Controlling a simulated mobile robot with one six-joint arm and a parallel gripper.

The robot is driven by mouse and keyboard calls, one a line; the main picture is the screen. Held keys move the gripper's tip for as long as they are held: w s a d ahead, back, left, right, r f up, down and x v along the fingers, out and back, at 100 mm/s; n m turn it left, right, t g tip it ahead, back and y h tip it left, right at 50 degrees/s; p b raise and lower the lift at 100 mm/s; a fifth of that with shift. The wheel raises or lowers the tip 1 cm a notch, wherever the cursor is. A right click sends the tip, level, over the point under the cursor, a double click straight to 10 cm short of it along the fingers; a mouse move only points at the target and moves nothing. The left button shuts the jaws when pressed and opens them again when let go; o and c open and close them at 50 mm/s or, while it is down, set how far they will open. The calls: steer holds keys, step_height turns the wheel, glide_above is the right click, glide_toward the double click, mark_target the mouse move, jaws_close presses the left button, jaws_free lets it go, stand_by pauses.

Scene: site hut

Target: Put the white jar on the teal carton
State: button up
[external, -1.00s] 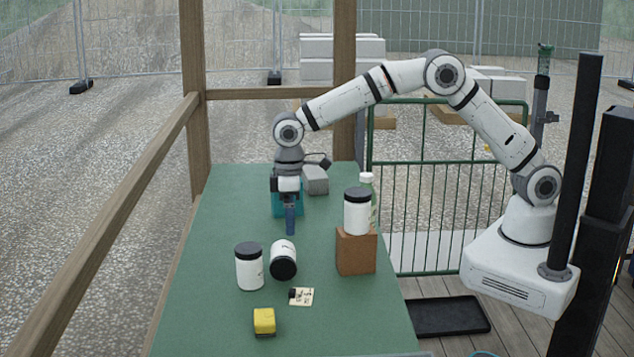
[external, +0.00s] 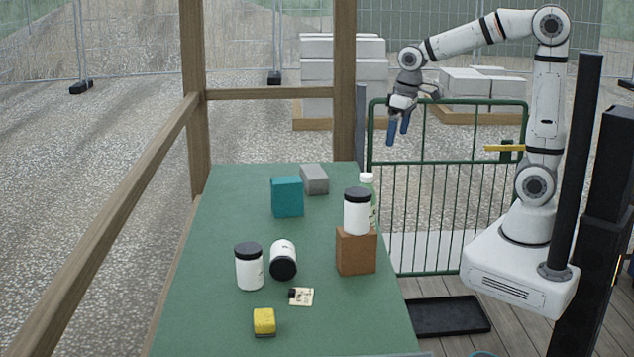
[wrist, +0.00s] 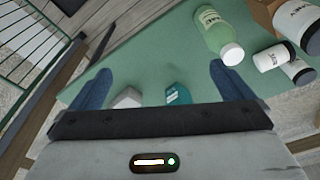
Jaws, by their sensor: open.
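Three white jars with black lids are in the external view. One jar (external: 357,214) stands on a brown box (external: 356,252). One jar (external: 249,270) stands upright on the green table. One jar (external: 281,250) lies on its side just right of it, its lid towards the camera. The teal carton (external: 287,198) stands at the back of the table with nothing on its top. My gripper (external: 398,132) is open and empty, raised beyond the table's right edge. In the wrist view the teal carton (wrist: 178,94) shows between my fingers, partly hidden by the gripper body.
A grey box (external: 315,180) stands behind and right of the teal carton. A green bottle (wrist: 219,35) stands behind the brown box. A yellow block (external: 264,321) and a small card (external: 302,296) lie at the front. A green metal fence (external: 450,164) stands right of the table.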

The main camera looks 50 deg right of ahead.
steer(key=s+d+m, duration=0.1)
steer(key=s+d, duration=0.5)
steer(key=d, duration=0.1)
steer(key=shift+s+f+m+t, duration=0.2)
steer(key=shift+s+m+t, duration=0.1)
steer(key=shift+s+m, duration=0.1)
steer(key=shift+m+h, duration=0.3)
steer(key=shift+m, duration=0.3)
steer(key=s+d, duration=0.1)
steer(key=s, duration=0.1)
steer(key=s+d+f, duration=0.1)
steer(key=s, duration=0.1)
steer(key=s+d+f, duration=0.1)
steer(key=shift+s+d, duration=0.4)
steer(key=shift+s+d+f, duration=0.15)
steer(key=shift+s+d, duration=0.05)
steer(key=shift+s, duration=0.15)
steer(key=c, duration=0.3)
steer(key=shift+c, duration=0.6)
